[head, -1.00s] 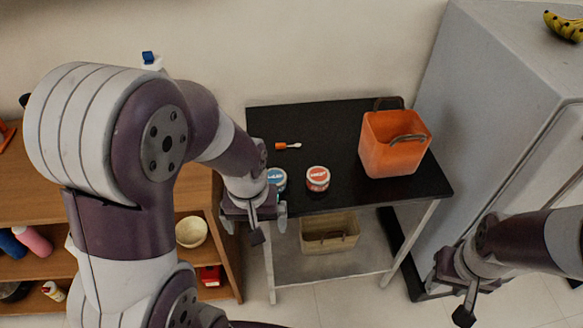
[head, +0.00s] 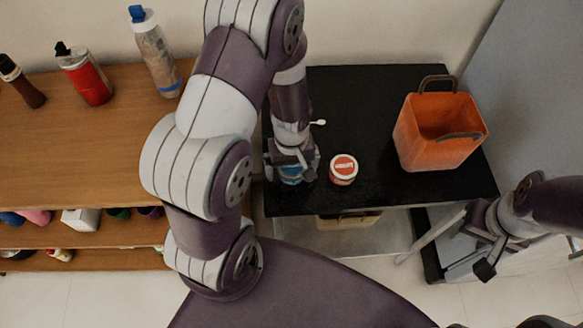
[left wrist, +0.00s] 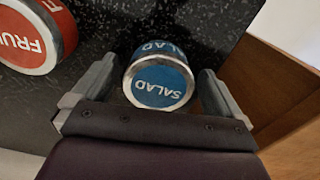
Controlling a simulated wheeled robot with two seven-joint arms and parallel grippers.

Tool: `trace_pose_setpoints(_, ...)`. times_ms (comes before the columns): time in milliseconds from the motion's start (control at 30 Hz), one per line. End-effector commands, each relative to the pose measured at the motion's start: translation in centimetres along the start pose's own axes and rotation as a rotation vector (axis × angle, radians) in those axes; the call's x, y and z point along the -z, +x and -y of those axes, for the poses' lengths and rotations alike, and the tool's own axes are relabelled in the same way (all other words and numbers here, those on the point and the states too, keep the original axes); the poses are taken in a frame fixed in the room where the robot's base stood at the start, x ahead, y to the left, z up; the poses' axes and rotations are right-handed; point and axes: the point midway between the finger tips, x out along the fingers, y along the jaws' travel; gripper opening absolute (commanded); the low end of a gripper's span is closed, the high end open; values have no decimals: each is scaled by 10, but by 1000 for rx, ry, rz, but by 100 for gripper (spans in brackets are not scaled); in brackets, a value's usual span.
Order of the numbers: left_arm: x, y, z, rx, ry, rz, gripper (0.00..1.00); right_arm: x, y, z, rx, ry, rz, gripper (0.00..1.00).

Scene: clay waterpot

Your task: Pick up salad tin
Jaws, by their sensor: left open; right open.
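The blue salad tin (left wrist: 160,80) stands on the black table, its lid reading SALAD in the left wrist view. In the head view the salad tin (head: 291,178) shows only in part under my left gripper (head: 292,172). In the left wrist view my left gripper (left wrist: 155,90) is open, with one finger on each side of the tin; I cannot tell whether they touch it. My right gripper (head: 478,252) is open and empty at the right, beyond the table's front right corner.
A red fruit tin (head: 343,170) stands close to the right of the salad tin. An orange basket (head: 437,130) sits at the table's right. A wooden shelf (head: 90,140) with bottles stands to the left. The front middle of the black table (head: 385,192) is clear.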

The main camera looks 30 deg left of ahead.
Motion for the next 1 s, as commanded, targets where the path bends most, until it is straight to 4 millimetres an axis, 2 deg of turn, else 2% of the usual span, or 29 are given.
trace_pose_setpoints(167, 0, 0, 0, -1, 1, -1, 100, 0, 0, 0, 0, 0, 0, 43)
trace_pose_setpoints(300, 0, 0, 0, 0, 1, -1, 54, 0, 0, 0, 0, 0, 0, 43)
trace_pose_setpoints(367, 0, 0, 0, 0, 1, 0, 37, 0, 0, 0, 0, 0, 0, 43)
trace_pose_setpoints(700, 0, -6, 0, -1, 1, -1, 36, 0, -1, 0, 0, 0, 0, 43)
trace_pose_setpoints(833, 1, -24, -1, -3, 1, -4, 36, 0, -3, 0, 0, 0, 0, 43)
trace_pose_setpoints(933, 1, -46, -1, -4, 1, -5, 36, 0, -5, 0, 0, 0, 0, 43)
trace_pose_setpoints(1000, -10, -52, -15, -3, 10, -3, 36, 0, -4, 0, 0, 0, 0, 43)
